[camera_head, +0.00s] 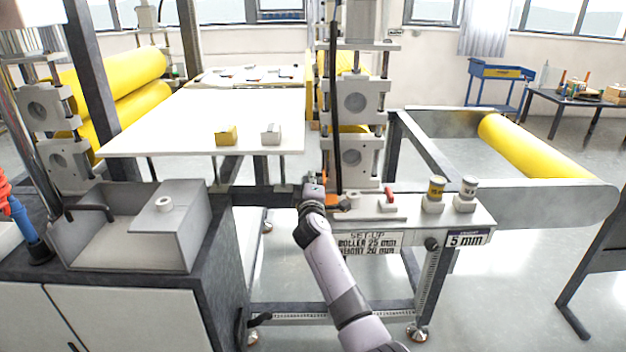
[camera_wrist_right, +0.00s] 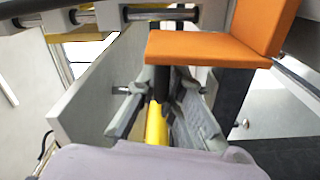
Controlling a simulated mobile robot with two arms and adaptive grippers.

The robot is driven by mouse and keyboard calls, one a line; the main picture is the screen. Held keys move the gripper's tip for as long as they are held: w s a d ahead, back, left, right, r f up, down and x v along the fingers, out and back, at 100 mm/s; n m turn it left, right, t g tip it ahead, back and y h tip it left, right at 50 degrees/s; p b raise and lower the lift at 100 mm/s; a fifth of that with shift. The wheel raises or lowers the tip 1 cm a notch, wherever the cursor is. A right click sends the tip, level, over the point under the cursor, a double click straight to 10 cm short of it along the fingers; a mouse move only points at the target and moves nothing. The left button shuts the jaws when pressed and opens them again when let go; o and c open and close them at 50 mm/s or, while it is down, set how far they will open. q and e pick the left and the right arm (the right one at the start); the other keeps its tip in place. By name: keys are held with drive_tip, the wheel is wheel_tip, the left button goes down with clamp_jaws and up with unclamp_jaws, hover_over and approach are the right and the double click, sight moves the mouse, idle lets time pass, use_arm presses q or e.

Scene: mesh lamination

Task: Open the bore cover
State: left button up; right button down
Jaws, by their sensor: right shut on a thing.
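The orange cover (camera_wrist_right: 215,47) shows in the right wrist view as an angled plate with one upright flap, just beyond my fingers. In the head view only small orange parts (camera_head: 336,204) show beside my gripper at the machine's foot; I take this orange piece for the bore cover. My right gripper (camera_head: 313,183) is at the left end of the machine's front ledge. In the wrist view its two fingers (camera_wrist_right: 163,105) close around a dark peg (camera_wrist_right: 162,84) below the orange plate. The bore itself is hidden. My left gripper is not in view.
The ledge (camera_head: 405,212) holds a red-handled part (camera_head: 389,195) and two small weights (camera_head: 435,190). Left are a white table (camera_head: 185,125) with two small blocks and a grey open box (camera_head: 130,240) on a dark cabinet. Roller columns (camera_head: 358,100) rise behind my gripper.

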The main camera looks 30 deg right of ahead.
drive_tip(key=shift+w+a+f+n, duration=0.1)
drive_tip(key=shift+a+f+n, duration=0.2)
drive_tip(key=shift+f, duration=0.15)
drive_tip(key=c, duration=2)
unclamp_jaws()
drive_tip(key=o, duration=0.3)
drive_tip(key=shift+d, duration=0.1)
drive_tip(key=shift+d+r, duration=0.1)
drive_tip(key=shift+r, duration=0.05)
drive_tip(key=v, duration=1.2)
